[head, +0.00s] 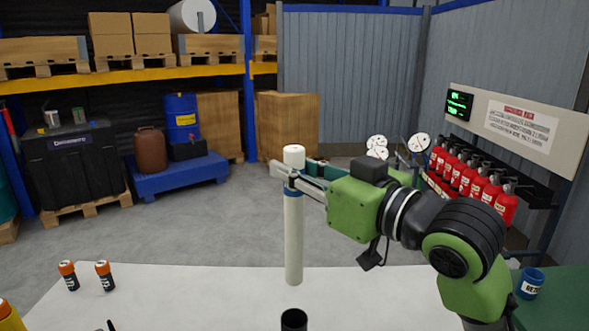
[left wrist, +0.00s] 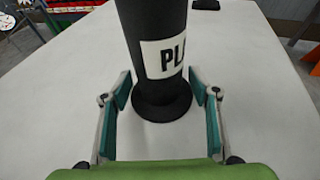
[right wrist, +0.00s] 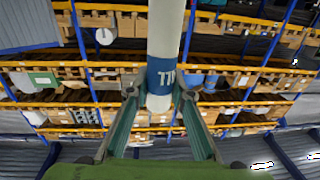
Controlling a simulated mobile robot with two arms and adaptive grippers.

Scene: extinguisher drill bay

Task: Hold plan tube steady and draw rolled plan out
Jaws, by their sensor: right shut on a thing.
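The rolled plan (head: 293,240) is a long white roll with a blue band near its top. It hangs upright, its lower end clear above the dark mouth of the plan tube (head: 293,321). My right gripper (head: 290,182) is shut on the rolled plan at the blue band; the right wrist view shows the band (right wrist: 166,77) between its fingers. The black plan tube (left wrist: 155,30), with a white label, stands upright on a round foot on the table. My left gripper (left wrist: 160,100) is open around the tube's lower part, its fingers apart from it. The left arm is hidden in the head view.
Two orange-capped dark cylinders (head: 104,275) stand on the white table (head: 190,290) at left. A blue cup (head: 530,283) stands on a green surface at right. Red extinguishers (head: 470,178) line a rack behind my right arm. The table between is mostly clear.

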